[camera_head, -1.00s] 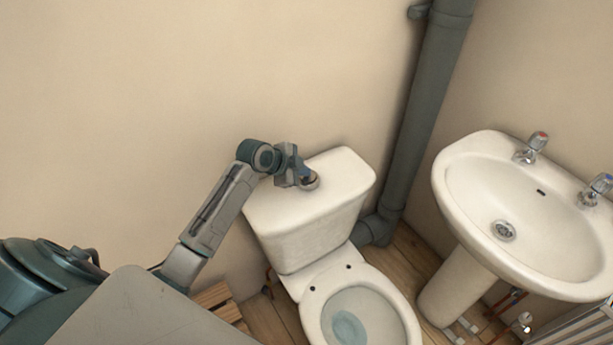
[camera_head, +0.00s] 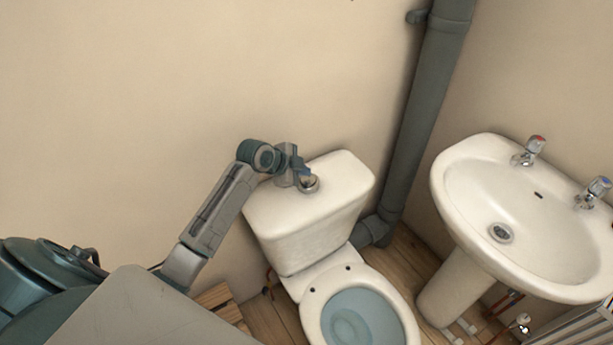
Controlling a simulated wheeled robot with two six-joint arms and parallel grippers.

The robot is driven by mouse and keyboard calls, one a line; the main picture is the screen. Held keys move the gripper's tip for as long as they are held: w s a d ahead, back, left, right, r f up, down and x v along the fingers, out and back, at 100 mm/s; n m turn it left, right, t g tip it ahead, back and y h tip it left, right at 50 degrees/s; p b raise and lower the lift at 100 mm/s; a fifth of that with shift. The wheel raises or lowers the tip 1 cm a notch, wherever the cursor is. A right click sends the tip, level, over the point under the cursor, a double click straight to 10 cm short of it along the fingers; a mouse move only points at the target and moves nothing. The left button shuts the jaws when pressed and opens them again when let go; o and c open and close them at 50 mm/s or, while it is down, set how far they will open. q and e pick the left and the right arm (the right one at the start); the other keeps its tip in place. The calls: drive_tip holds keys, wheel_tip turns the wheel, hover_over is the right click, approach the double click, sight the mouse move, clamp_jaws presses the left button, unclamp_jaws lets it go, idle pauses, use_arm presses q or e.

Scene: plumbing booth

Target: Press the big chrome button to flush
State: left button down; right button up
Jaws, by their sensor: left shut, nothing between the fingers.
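The big chrome button (camera_head: 311,185) is a round metal disc on top of the white toilet cistern (camera_head: 335,205). My left gripper (camera_head: 304,176) is shut and empty at the button, covering part of its left side. I cannot tell whether the fingertips touch the button. The toilet bowl (camera_head: 362,318) below has its seat open, and blue-tinted water fills a wide area of it. My right gripper is not in view.
A white sink (camera_head: 470,205) with two taps stands on a pedestal at the right. A thick grey pipe (camera_head: 420,115) runs up the wall behind. A slatted wooden piece (camera_head: 222,300) lies on the floor left of the toilet.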

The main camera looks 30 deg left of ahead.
sight(303, 180)
use_arm(q)
drive_tip(key=shift+r, duration=0.1)
wheel_tip(303, 180, up, 5)
drive_tip(key=p, duration=0.4)
idle(0.3)
idle(0.6)
